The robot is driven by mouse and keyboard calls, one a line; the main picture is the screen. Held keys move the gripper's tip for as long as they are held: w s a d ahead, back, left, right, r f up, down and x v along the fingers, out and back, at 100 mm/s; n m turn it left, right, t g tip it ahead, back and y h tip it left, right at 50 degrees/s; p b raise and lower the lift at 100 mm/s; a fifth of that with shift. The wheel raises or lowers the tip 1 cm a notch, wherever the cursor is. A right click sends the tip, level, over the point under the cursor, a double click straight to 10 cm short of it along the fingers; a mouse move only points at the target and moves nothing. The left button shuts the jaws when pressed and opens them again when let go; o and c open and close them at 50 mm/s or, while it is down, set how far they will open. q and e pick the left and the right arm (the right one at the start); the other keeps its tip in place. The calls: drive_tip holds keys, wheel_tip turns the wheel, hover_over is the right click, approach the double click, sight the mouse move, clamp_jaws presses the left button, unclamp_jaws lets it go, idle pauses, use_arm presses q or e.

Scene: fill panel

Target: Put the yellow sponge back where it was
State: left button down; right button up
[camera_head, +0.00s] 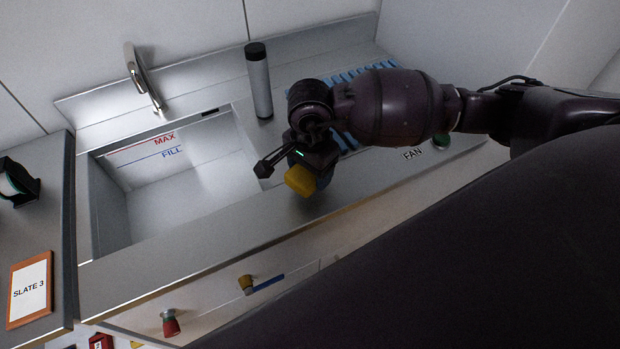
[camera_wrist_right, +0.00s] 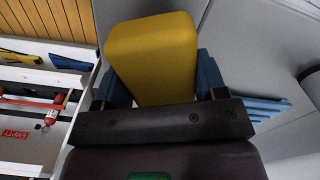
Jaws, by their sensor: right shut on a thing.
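The yellow sponge (camera_head: 300,180) is a small block held at the end of my right gripper (camera_head: 296,165), above the front strip of the metal counter, right of the sink. In the right wrist view the sponge (camera_wrist_right: 152,58) stands between the two blue finger pads of the right gripper (camera_wrist_right: 155,85), which is shut on it. A blue rack (camera_head: 350,75) lies on the counter behind my right arm and is partly hidden by it. My left gripper is not in view.
The empty sink (camera_head: 185,190) has MAX and FILL lines. A grey cylinder (camera_head: 260,82) stands behind my gripper, near the faucet (camera_head: 143,78). A SLATE 3 card (camera_head: 30,289) lies at left.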

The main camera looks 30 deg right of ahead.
sight(310, 181)
drive_tip(key=shift+f, duration=1.8)
drive_tip(key=shift+f, duration=0.1)
drive_tip(key=shift+f, duration=0.1)
drive_tip(key=o, duration=0.9)
wheel_tip(310, 181, up, 12)
drive_tip(key=shift+r+p, duration=0.2)
drive_tip(key=shift+p, duration=0.1)
